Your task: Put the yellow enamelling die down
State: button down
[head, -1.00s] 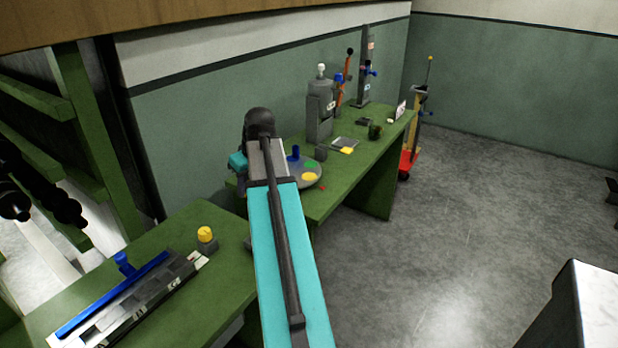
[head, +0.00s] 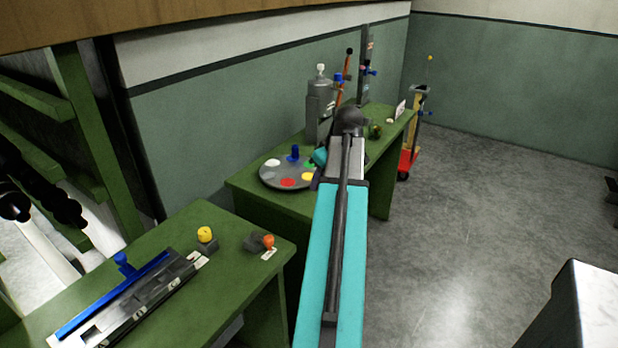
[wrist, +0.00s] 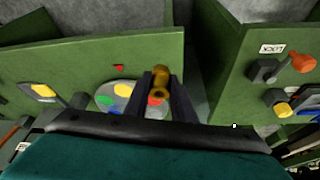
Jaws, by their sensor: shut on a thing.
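In the wrist view my gripper (wrist: 160,88) is shut on the yellow enamelling die (wrist: 161,76), a brass-yellow piece between the two dark fingers. The die appears over the front part of a green bench, with a round grey disc (wrist: 104,102) beneath and beside it. I cannot tell its height above them. In the head view the disc (head: 268,178) carries coloured patches and a blue peg (head: 294,153). There my arm hides the held die and most of the gripper.
The near green bench (head: 215,290) holds a yellow-knobbed block (head: 205,238), an orange-knobbed block (head: 262,241) and a blue-handled long fixture (head: 120,290). A grey press (head: 319,105) stands behind the disc. A gap separates the two benches. Open floor (head: 480,210) lies to the right.

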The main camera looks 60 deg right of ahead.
jog(key=shift+w, duration=0.1)
jog(key=p, duration=0.3)
send_near(306, 175)
jog(key=shift+w+f, duration=0.6)
jog(key=shift+f, duration=0.1)
dwell(0.5)
jog(key=shift+w+d, duration=0.45)
jog(key=shift+d, duration=0.05)
jog(key=shift+f+p, duration=0.45)
jog(key=shift+f, duration=1.35)
jog(key=shift+f, duration=0.2)
jog(key=c, duration=1.5)
grip_release()
jog(key=shift+r, duration=0.2)
